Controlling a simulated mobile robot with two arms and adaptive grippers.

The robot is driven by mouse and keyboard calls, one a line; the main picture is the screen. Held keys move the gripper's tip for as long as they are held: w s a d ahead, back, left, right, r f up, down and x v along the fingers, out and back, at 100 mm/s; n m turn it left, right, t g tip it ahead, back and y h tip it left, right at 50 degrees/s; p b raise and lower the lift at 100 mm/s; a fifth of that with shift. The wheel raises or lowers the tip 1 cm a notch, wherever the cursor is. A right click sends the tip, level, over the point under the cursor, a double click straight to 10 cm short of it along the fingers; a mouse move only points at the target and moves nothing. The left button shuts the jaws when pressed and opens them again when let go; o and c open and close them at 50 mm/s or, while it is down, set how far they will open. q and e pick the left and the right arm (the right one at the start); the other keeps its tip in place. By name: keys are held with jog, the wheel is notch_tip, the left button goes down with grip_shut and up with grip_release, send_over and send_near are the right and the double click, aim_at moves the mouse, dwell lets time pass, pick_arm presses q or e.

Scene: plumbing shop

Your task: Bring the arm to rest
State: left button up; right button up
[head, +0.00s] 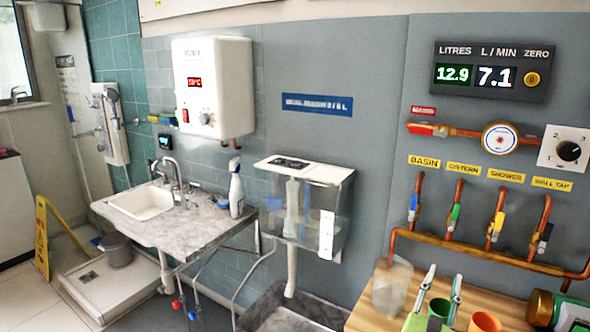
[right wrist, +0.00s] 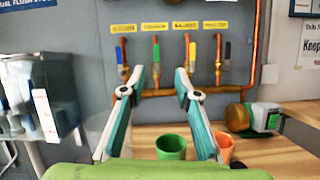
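My right gripper (head: 445,272) is at the lower right of the head view, above the wooden bench (head: 362,318). Its two teal and white fingers also show in the right wrist view (right wrist: 160,73). They stand apart with nothing between their tips. The pipe valves are on the wall beyond: basin with a blue lever (head: 413,208), cistern with green (head: 455,216), shower with yellow (head: 495,226), wall tap with black (head: 544,240). The fingers appear clear of them. My left gripper is not in view.
A green cup (right wrist: 171,147) and an orange cup (right wrist: 224,146) stand on the bench near the fingers. A clear container (head: 391,285) is left of them. A brass and green fitting (head: 541,308) lies right. The wall display (head: 490,72) reads 12.9 litres and 7.1 L/min.

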jog(key=s+d+f+m+g+y, duration=0.1)
jog(key=s+f+m+g+y, duration=0.3)
jog(key=s+f+m+g, duration=1.05)
jog(key=s+a+f+m+y, duration=0.45)
jog(key=s+a+m, duration=0.2)
jog(key=s, duration=0.35)
jog(key=s+a+f+m+y, duration=0.45)
jog(key=s+a, duration=0.25)
jog(key=s, duration=0.4)
notch_tip(320, 180, down, 28)
jog(key=s+g, duration=0.2)
jog(key=s+d+f, duration=0.3)
jog(key=s+f, duration=1.2)
jog(key=s, duration=0.1)
jog(key=shift+s+f+g+h, duration=0.2)
jog(key=shift+f+g+h, duration=0.1)
jog(key=shift+g, duration=0.15)
jog(key=shift+d, duration=0.1)
